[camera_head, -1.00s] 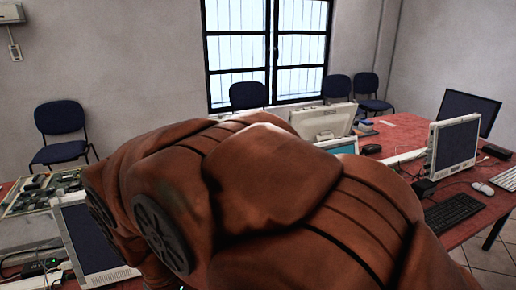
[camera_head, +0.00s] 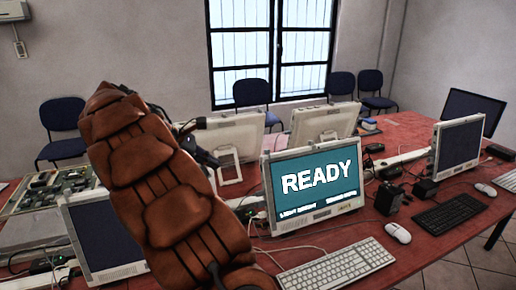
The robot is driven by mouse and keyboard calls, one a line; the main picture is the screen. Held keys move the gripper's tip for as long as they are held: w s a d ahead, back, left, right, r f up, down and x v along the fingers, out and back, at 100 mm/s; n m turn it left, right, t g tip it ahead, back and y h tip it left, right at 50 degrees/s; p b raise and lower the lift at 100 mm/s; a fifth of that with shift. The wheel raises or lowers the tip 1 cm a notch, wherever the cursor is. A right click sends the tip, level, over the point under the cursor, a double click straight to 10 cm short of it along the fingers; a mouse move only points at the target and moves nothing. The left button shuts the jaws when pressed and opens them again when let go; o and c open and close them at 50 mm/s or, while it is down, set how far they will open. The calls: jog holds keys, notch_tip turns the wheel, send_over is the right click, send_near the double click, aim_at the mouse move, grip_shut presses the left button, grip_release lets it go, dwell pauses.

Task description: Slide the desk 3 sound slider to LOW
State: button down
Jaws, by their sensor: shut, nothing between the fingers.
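A monitor (camera_head: 313,186) with a pale bezel stands on the red table, its teal screen reading READY above two small lines too small to read surely. I cannot make out a sound slider or its setting, and no desk number is legible. My brown arm rises at left of centre, in front of the table. Dark parts of my gripper (camera_head: 203,156) show just right of the arm's upper end, left of the READY monitor and apart from it. The gripper is shut and empty; much of it is hidden behind the arm.
A white keyboard (camera_head: 337,266) and mouse (camera_head: 398,232) lie before the READY monitor. Dark-screened monitors stand at left (camera_head: 104,232) and right (camera_head: 459,143). A black keyboard (camera_head: 451,213), adapters and loose cables crowd the red table (camera_head: 432,248). Blue chairs stand behind.

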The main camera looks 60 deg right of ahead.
jog(key=w+d+n+g+h+p, duration=0.1)
jog(key=w+d+n, duration=0.15)
jog(key=d, duration=0.35)
jog(key=w+d+n+g+h, duration=0.1)
jog(key=w+d, duration=0.3)
jog(key=d, duration=0.2)
jog(key=p, duration=0.2)
send_near(265, 151)
jog(key=f, duration=0.1)
jog(key=s+d+f, duration=0.1)
jog(key=f, duration=0.1)
jog(key=shift+s+d+f, duration=0.2)
jog(key=shift+d+f, duration=0.05)
jog(key=shift+d, duration=0.15)
jog(key=shift+s+d+p, duration=0.4)
jog(key=shift+d, duration=0.2)
jog(key=shift+s+d+p, duration=0.35)
jog(key=shift+s+d, duration=0.05)
jog(key=shift+d, duration=0.25)
jog(key=shift+s+d, duration=0.15)
jog(key=shift+d, duration=0.15)
jog(key=shift+d+n, duration=0.1)
jog(key=shift+n, duration=0.15)
